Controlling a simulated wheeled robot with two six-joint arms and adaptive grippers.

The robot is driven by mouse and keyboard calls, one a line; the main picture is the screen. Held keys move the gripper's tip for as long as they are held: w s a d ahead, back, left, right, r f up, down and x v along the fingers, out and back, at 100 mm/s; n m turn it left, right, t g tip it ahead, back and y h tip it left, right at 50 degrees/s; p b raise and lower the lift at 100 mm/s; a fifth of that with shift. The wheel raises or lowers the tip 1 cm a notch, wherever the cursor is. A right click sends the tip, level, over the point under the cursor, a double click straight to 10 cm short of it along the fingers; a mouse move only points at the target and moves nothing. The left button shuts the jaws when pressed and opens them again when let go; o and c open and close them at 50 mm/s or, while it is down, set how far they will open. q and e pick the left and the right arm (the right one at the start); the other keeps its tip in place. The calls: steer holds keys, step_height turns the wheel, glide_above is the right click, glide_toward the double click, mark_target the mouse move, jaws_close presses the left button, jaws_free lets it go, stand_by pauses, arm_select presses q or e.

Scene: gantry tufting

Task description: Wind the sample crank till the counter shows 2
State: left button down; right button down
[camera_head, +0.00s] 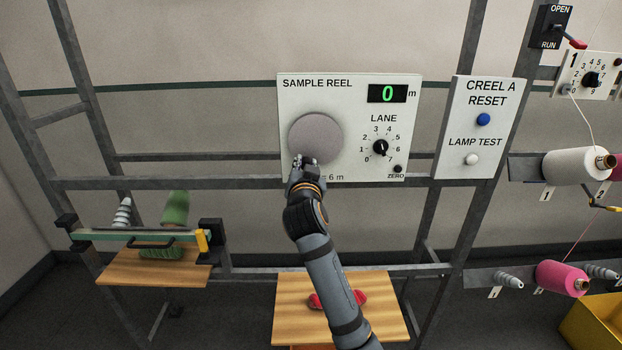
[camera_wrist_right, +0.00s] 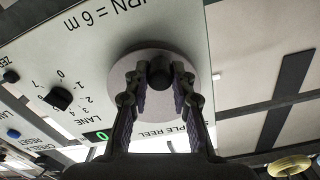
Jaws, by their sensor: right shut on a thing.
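The sample reel panel (camera_head: 350,165) is a white board on the frame. Its round grey crank disc (camera_head: 316,133) is at the left; the disc also shows in the wrist view (camera_wrist_right: 205,72). The green counter (camera_head: 388,94) reads 0 m. My right gripper (camera_head: 304,160) is at the disc's lower left edge. In the wrist view, its fingers (camera_wrist_right: 157,80) are shut on the dark crank knob (camera_wrist_right: 160,74), one on each side. My left gripper is out of view.
A lane dial (camera_head: 380,147) and a ZERO button (camera_head: 398,169) are right of the disc. A creel reset panel (camera_head: 480,135) stands farther right, beside yarn cones (camera_head: 575,165). Wooden shelves (camera_head: 160,272) are below, one under my right arm.

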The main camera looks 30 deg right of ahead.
mark_target(294, 142)
steer(key=m+b, duration=0.1)
steer(key=a+m+b, duration=0.1)
steer(key=m, duration=0.1)
steer(key=shift+w+r, duration=0.1)
steer(key=shift+w, duration=0.25)
steer(key=r+m+b, duration=0.1)
steer(key=m, duration=0.1)
steer(key=m+b, duration=0.1)
steer(key=m, duration=0.1)
steer(key=a+r+m+b, duration=0.1)
steer(key=b, duration=0.1)
steer(key=shift+w+a+r+m, duration=0.1)
steer(key=shift+w+r+m, duration=0.25)
steer(key=shift+m, duration=0.05)
steer(key=shift+a+r+m+b, duration=0.1)
steer(key=shift+r+m+b, duration=0.6)
steer(key=shift+m, duration=0.7)
steer(key=shift+r, duration=0.15)
steer(key=c, duration=1.5)
jaws_free()
steer(key=o, duration=0.4)
steer(key=shift+w, duration=0.25)
steer(key=shift+s, duration=0.1)
